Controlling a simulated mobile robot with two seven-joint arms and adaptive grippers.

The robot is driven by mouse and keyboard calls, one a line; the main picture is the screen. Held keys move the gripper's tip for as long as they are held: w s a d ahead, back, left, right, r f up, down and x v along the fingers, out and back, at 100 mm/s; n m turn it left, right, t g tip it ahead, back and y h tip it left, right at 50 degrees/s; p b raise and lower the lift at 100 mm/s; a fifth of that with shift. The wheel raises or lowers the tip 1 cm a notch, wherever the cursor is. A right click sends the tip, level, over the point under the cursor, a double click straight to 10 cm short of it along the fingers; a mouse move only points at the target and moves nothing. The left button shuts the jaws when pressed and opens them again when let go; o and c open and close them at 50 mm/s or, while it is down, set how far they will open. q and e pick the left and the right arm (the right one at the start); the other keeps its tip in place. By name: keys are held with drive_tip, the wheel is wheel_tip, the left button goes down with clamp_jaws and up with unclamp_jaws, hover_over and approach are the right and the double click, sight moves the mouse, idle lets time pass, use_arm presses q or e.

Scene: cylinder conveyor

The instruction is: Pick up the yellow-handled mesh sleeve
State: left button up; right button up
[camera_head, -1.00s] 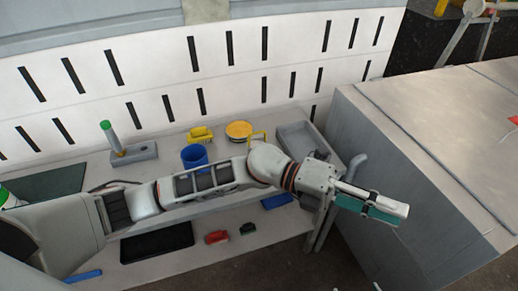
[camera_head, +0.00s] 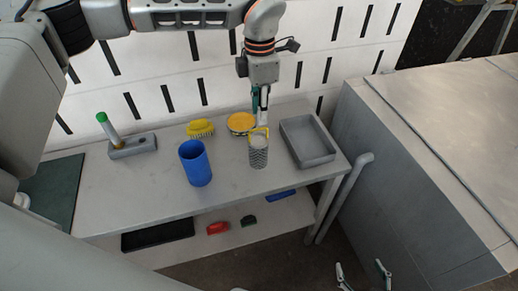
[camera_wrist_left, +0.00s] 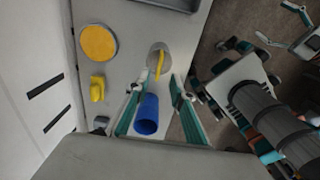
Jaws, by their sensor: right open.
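The mesh sleeve (camera_head: 258,157) is a grey patterned cylinder with a yellow handle (camera_head: 266,131) on top. It stands upright on the table's front right part, and in the left wrist view its handle (camera_wrist_left: 160,62) lies just beyond the fingertips. My left gripper (camera_head: 262,122) points down at the handle in the head view. In the left wrist view its fingers (camera_wrist_left: 159,80) are spread with nothing between the tips; contact with the handle cannot be told. My right gripper (camera_head: 361,268) is open and empty at the bottom of the head view.
A blue cup (camera_head: 196,167) stands left of the sleeve. Behind are a yellow brush (camera_head: 200,128) and a yellow-topped round dish (camera_head: 241,122). A grey tray (camera_head: 318,158) lies to the right. A grey block with a green-tipped post (camera_head: 133,146) stands left. A large grey cabinet (camera_head: 420,160) is further right.

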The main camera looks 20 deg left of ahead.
sight(258, 129)
use_arm(q)
drive_tip(key=shift+a+f+p, duration=0.15)
drive_tip(key=shift+f+p, duration=0.15)
drive_tip(key=shift+f, duration=3.3)
clamp_jaws()
